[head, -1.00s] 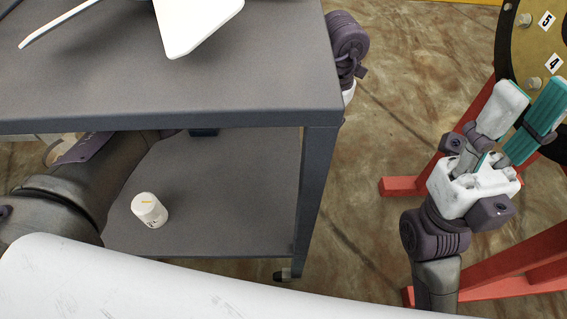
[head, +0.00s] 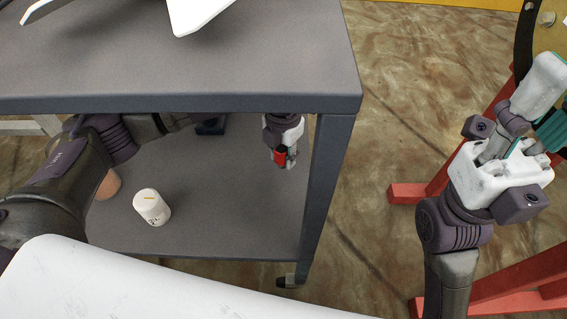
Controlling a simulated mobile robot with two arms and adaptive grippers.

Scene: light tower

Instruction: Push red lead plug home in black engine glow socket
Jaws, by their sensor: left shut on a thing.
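My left gripper (head: 286,161) shows small below the front edge of the cart's top, over the lower shelf in the picture. It is shut on a small red piece, which looks like the red lead plug (head: 280,156); the fingers hide part of it. My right gripper (head: 545,110) is at the right edge, its white and teal fingers spread apart with nothing seen between them. Its fingers are partly cut off by the frame. I cannot make out the black engine glow socket in this view.
A grey cart (head: 190,104) has a lower shelf with a white bottle (head: 151,207) and a brownish round thing (head: 108,185). A white panel (head: 196,14) lies on its top. A red stand (head: 407,193) and part of a yellow disc (head: 551,38) are at right. Brown floor between is clear.

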